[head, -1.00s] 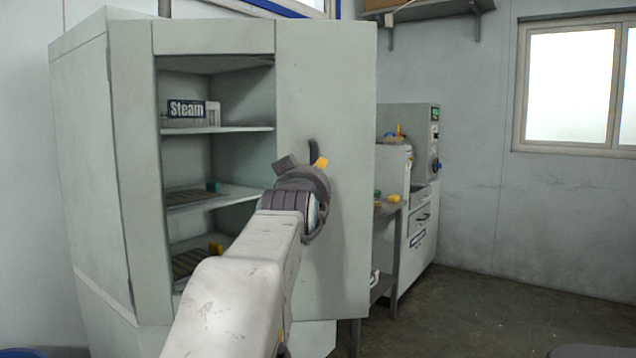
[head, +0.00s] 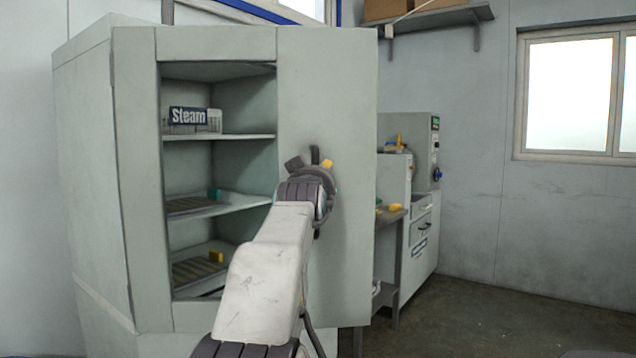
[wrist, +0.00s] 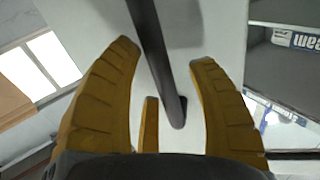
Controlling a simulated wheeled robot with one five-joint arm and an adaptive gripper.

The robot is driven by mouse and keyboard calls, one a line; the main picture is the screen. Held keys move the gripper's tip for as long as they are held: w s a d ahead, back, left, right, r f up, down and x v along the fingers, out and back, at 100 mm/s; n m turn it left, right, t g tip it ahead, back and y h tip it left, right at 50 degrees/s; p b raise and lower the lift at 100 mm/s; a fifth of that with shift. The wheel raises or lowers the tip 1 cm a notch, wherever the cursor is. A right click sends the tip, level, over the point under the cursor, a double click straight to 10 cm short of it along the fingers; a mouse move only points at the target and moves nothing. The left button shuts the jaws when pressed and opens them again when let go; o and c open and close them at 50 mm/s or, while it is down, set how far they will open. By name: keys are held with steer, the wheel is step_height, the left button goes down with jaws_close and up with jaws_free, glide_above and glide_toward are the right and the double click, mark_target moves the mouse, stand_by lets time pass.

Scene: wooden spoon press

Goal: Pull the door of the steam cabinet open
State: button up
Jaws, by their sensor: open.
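The steam cabinet (head: 88,150) is a tall pale grey-green unit on the left in the head view. Its door (head: 345,100) is a flat panel on the right of its front, with the open, shelved interior showing to its left. A dark upright bar handle (head: 315,154) is on the door. My gripper (head: 311,163) is at the handle, with its fingers apart. In the wrist view the handle (wrist: 157,55) runs between the yellow fingers of my gripper (wrist: 165,60), with gaps visible on both sides. My wrist hides the handle's lower part in the head view.
A "Steam" sign (head: 188,116) stands on the upper shelf; trays (head: 197,204) lie on lower shelves. A bench (head: 392,215) and a grey machine (head: 424,155) stand right of the door. Floor (head: 480,315) at lower right is clear.

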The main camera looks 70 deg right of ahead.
stand_by(0.3)
jaws_close()
stand_by(0.4)
